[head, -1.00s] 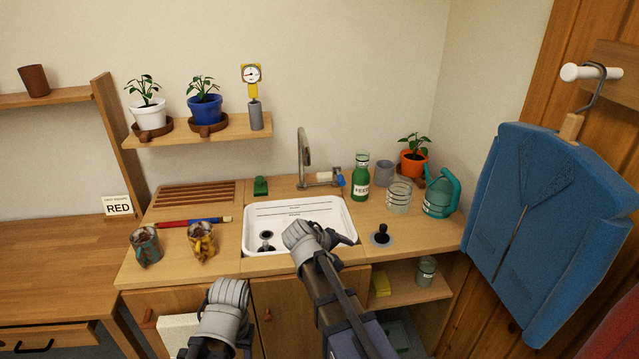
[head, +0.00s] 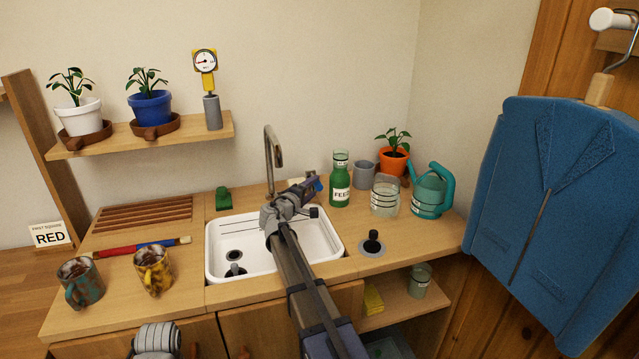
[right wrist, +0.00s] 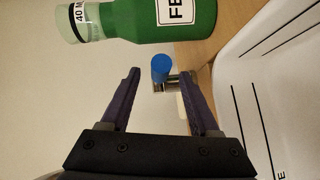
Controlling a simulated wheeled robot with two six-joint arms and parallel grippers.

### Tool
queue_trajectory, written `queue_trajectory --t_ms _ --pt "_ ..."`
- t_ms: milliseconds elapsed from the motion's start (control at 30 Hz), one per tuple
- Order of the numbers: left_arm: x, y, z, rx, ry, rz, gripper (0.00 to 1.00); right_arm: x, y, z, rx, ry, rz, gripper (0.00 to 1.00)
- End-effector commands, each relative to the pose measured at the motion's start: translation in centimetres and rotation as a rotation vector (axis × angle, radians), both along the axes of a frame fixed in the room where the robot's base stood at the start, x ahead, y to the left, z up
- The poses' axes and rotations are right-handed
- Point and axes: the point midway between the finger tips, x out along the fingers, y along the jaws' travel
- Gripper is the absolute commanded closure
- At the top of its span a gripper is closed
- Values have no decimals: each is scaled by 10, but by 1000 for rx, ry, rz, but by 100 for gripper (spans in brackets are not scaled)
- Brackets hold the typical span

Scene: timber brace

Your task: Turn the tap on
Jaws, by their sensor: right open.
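The tap has a grey metal spout (head: 273,150) behind the white sink (head: 216,262). Its blue lever (head: 319,185) is partly hidden behind my right gripper (head: 310,198) in the head view. In the right wrist view the blue lever (right wrist: 160,66) shows between and just beyond the fingertips of my right gripper (right wrist: 162,75). The jaws are open, with gaps on both sides of the lever. A metal stem (right wrist: 176,82) joins the lever. Only part of my left arm shows at the bottom edge of the head view; its jaws do not show.
A green feed bottle (head: 340,182) stands close to the lever, and also shows in the right wrist view (right wrist: 150,22). A glass jar (head: 385,196) and teal watering can (head: 430,192) are farther right. Two mugs stand at the left.

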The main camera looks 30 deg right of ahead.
Motion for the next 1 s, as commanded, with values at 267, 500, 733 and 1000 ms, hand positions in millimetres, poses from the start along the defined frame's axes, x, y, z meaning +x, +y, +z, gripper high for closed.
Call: queue_trajectory --t_ms 267,500,733,1000 --pt "0 0 -6 0 0 0 50 21 -31 -6 1 0 -2 38" --pt "0 0 -10 0 0 0 50 37 -57 -10 1 0 -1 38" --pt "0 0 -10 0 0 0 50 37 -60 -10 1 0 0 38" --pt "0 0 -10 0 0 0 50 37 -60 -10 1 0 0 62"
